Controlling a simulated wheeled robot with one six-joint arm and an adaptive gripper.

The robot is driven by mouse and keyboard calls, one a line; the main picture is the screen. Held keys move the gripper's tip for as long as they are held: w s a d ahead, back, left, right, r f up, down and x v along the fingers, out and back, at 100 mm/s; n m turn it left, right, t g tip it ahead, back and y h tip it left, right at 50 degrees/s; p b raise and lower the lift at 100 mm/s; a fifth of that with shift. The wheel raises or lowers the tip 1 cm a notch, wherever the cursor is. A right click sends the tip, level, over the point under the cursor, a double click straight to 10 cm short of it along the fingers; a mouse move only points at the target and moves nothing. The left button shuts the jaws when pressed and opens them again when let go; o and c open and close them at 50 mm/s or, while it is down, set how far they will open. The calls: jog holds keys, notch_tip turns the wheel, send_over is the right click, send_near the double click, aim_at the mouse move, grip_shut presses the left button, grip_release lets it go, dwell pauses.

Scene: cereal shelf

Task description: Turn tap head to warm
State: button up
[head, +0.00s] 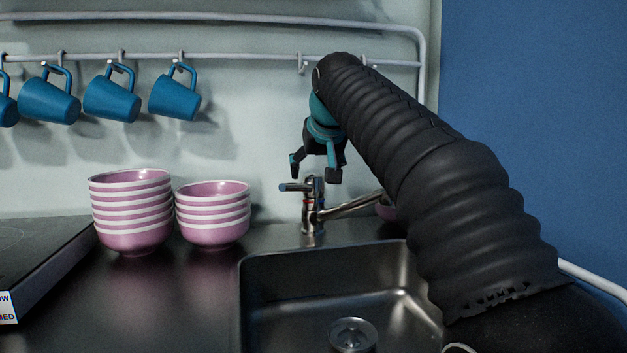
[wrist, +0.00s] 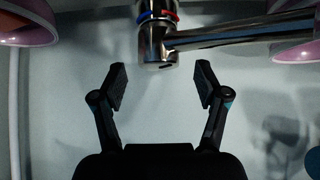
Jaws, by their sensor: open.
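The chrome tap (head: 312,212) stands behind the sink. Its tap head (head: 313,184) has a short lever pointing left in the head view, and its spout (head: 350,207) reaches right. In the wrist view the tap (wrist: 155,45) is at the top centre, with a red and blue ring (wrist: 158,16) around it and the spout running right. My gripper (head: 314,172) hangs fingers-down just above the tap head, one finger to each side. In the wrist view my gripper (wrist: 160,86) is open with nothing between its fingertips. I cannot tell whether a finger touches the lever.
The steel sink (head: 270,265) lies in front of the tap. Two stacks of pink bowls (head: 131,210) (head: 212,215) stand to the left on the dark counter. Several blue mugs (head: 112,97) hang from a rail (head: 225,57) on the wall. A blue wall (head: 540,110) is at right.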

aim_at(315, 176)
jog(key=shift+x, duration=2.1)
grip_shut()
jog(key=shift+d, duration=0.1)
